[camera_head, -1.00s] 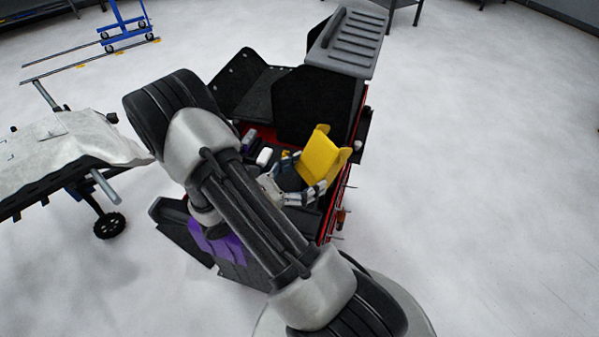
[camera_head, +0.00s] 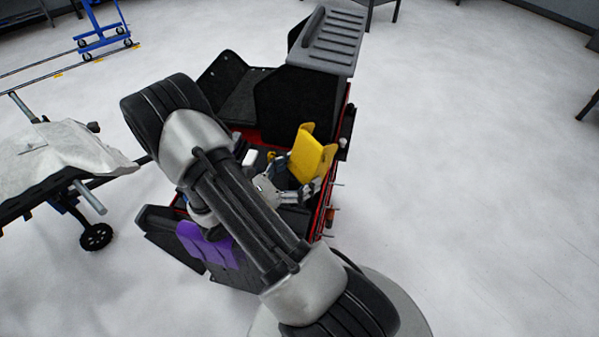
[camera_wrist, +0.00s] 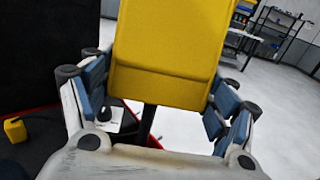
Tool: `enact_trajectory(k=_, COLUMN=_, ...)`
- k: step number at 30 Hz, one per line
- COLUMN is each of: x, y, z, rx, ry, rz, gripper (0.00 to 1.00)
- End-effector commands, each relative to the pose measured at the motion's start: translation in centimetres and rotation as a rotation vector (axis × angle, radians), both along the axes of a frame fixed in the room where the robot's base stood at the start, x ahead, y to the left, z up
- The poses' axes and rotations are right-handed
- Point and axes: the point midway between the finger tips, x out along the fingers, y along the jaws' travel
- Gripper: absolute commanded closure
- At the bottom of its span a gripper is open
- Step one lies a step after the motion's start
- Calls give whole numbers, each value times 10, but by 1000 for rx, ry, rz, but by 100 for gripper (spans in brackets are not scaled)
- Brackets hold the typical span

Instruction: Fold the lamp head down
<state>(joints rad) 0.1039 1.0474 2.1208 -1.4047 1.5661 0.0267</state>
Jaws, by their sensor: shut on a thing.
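The lamp head is a yellow panel (camera_head: 308,155) above the black and red cart, tilted in the head view. It fills the upper middle of the wrist view (camera_wrist: 165,50), with a dark stem below it. My gripper (camera_wrist: 160,85) is shut on the lamp head, with blue-padded fingers on its left and right sides. In the head view the gripper (camera_head: 300,180) is at the lamp head's lower part, and my arm hides part of the cart. The far side of the lamp head is hidden.
The cart has a raised black panel with a grey ribbed top (camera_head: 331,40) behind the lamp. Purple items (camera_head: 210,245) hang at its front. A white-covered wheeled table (camera_head: 60,155) stands at left. The floor at right is clear.

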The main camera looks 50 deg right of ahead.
Motion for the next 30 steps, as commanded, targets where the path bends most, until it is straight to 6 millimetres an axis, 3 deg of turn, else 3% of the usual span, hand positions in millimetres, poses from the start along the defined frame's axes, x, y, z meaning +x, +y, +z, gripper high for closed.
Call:
enact_trajectory(k=1, x=-3, y=-1, z=-2, rx=6, ry=3, rz=-6, gripper=64)
enact_trajectory(k=2, x=-2, y=-1, z=-2, rx=6, ry=3, rz=-6, gripper=19)
enact_trajectory(k=9, x=-1, y=-1, z=-1, rx=2, ry=1, rz=-3, gripper=3)
enact_trajectory(k=23, x=1, y=2, z=0, rx=0, ry=0, rz=0, gripper=0)
enact_trajectory(k=30, x=11, y=35, z=0, rx=0, ry=-1, rz=5, gripper=0)
